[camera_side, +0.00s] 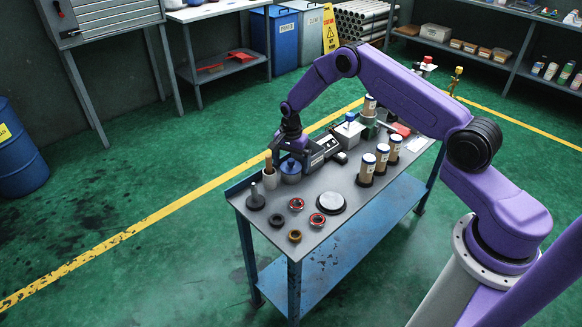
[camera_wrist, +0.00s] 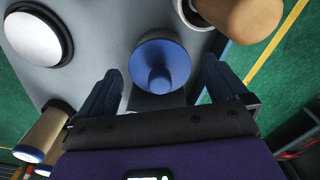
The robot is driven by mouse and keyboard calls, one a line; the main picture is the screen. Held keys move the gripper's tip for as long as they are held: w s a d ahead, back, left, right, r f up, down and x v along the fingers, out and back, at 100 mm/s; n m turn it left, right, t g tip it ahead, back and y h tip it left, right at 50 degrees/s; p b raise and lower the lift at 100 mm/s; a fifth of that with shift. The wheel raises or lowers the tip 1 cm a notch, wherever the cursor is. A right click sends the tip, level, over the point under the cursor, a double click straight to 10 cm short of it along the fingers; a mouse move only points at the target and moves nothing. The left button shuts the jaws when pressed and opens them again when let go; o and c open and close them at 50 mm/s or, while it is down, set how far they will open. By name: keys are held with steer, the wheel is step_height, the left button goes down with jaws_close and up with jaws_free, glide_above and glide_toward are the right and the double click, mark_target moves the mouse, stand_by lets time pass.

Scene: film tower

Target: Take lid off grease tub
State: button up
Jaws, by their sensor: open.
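The grease tub (camera_side: 291,176) stands near the left end of the grey workbench top, with its round blue lid (camera_side: 290,164) on it. In the wrist view the blue lid (camera_wrist: 143,61) shows from above, with a blue knob (camera_wrist: 160,78) in its middle. My gripper (camera_side: 297,157) is at the tub, and its arm partly hides the tub's back. In the wrist view my gripper (camera_wrist: 163,80) is open, with one dark finger on each side of the lid and nothing held. I cannot tell whether a finger touches the lid.
A pale cup (camera_side: 270,180) with a wooden-handled tool stands close left of the tub. A white-topped disc (camera_side: 331,201) and several small rings lie in front. A white box (camera_side: 348,135) stands behind.

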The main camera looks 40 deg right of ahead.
steer(key=shift+c, duration=0.3)
steer(key=c, duration=1)
steer(key=shift+o, duration=0.2)
steer(key=shift+r, duration=0.1)
